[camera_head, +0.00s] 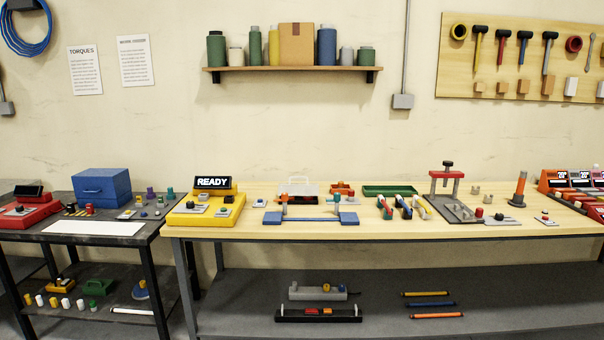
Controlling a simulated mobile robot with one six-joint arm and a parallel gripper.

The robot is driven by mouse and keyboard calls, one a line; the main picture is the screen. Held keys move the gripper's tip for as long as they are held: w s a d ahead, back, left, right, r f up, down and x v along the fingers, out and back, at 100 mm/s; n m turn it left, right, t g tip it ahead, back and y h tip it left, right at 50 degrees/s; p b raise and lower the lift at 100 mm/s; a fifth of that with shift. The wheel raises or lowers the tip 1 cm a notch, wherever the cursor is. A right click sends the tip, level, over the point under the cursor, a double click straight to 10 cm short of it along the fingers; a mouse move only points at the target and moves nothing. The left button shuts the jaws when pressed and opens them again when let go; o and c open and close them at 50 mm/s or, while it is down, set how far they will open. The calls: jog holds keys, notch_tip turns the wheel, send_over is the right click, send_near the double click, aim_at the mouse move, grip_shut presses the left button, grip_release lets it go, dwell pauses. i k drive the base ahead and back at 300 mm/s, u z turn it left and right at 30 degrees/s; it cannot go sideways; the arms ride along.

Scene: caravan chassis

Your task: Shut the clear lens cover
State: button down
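A clear, see-through panel with a pale handle-like top edge (297,187) stands up at the back of the wooden bench, left of its middle. It looks like the clear lens cover, raised and open. Small orange-red parts show at its lower left, and a blue bar-shaped fixture (303,218) lies in front of it. The cover's hinge and whatever it closes over are too small to make out. My gripper is not in view.
A green tray (388,190), several coloured-handled tools and a red-topped press (447,174) stand to the right. A loaded shelf (225,69) hangs above. The bench's front edge (400,233) is mostly clear.

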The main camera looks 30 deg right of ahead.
aim_at(292, 189)
jog(key=i, duration=0.9)
jog(key=u, duration=0.05)
